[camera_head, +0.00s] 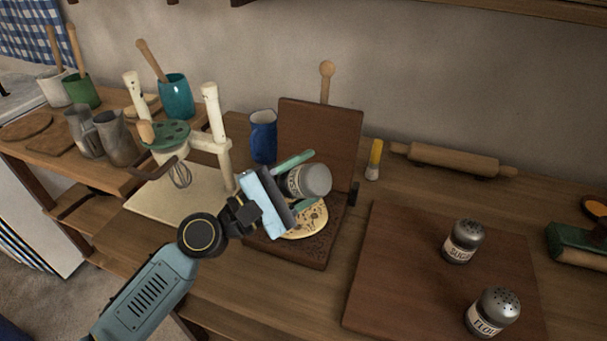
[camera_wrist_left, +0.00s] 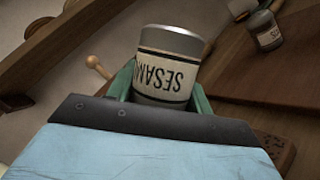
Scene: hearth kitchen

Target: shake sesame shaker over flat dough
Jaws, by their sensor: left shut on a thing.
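The sesame shaker (camera_head: 313,180) is a metal can with a pale label. My left gripper (camera_head: 297,183) is shut on it and holds it tilted, close to upside down or on its side, above the flat dough. In the left wrist view the shaker (camera_wrist_left: 172,65) sits between the green fingers, its "SESAME" label reading upside down. The flat dough (camera_head: 305,222) is a pale round with dark specks, partly hidden by the shaker and gripper. It lies on a dark brown hinged board (camera_head: 285,251). My right gripper is not in view.
A wooden board (camera_head: 400,275) at the right holds a sugar shaker (camera_head: 463,241) and a flour shaker (camera_head: 492,312). A blue jug (camera_head: 263,136), a brush (camera_head: 374,160) and a rolling pin (camera_head: 453,161) stand or lie behind. A cream stand mixer (camera_head: 212,130) is at the left.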

